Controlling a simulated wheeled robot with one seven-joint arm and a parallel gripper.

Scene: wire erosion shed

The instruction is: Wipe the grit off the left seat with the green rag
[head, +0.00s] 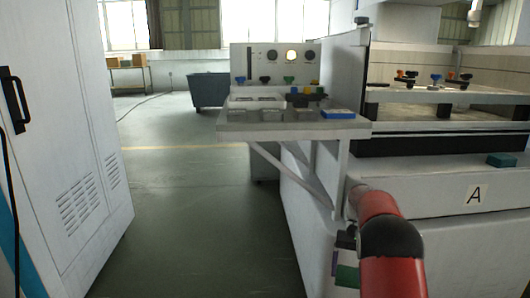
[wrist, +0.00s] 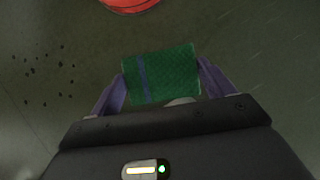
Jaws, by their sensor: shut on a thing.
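The green rag (wrist: 175,72) is held between the two purple fingers of my gripper (wrist: 162,82) in the wrist view. It hangs as a flat green piece with a bluish stripe near its left side. In the head view my gripper (head: 345,256) is low beside the machine's front, under the shelf, with the rag (head: 347,275) below it. The gripper is shut on the rag, over the floor. I cannot make out the left seat or its grit; the machine table (head: 440,97) at right carries several coloured-knob clamps.
A shelf (head: 290,130) with trays and a blue box (head: 338,114) juts out above my gripper. The machine front bears an "A" label (head: 478,195); a teal block (head: 502,160) lies on its ledge. A white cabinet (head: 75,120) stands left. Floor between is clear. Dark specks (wrist: 45,72) show beneath the wrist.

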